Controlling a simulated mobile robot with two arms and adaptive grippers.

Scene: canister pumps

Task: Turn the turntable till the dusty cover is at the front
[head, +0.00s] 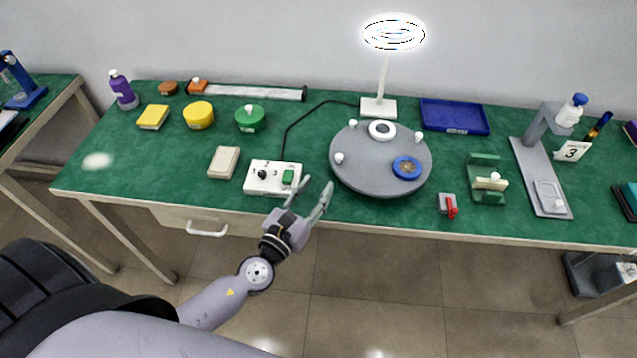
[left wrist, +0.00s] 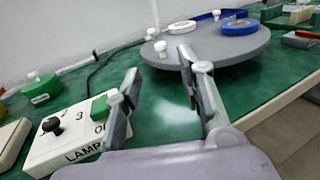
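The round grey turntable (head: 372,182) stands on the green table, with several white knobs around its rim. It carries a white ring-shaped piece (head: 382,130) at the back and a blue-rimmed round piece with a brownish centre (head: 407,167) at the front right. I cannot tell for sure which is the dusty cover. The turntable also shows in the left wrist view (left wrist: 225,48), with the blue piece (left wrist: 238,27) on its far side. My left gripper (head: 313,190) is open and empty at the table's front edge, left of the turntable and apart from it. My right gripper is out of view.
A white lamp control box (head: 272,178) with a green switch sits just left of my left gripper. A ring lamp (head: 379,107) stands behind the turntable. A small grey-and-red device (head: 448,205) and a green stand (head: 487,180) are to the right.

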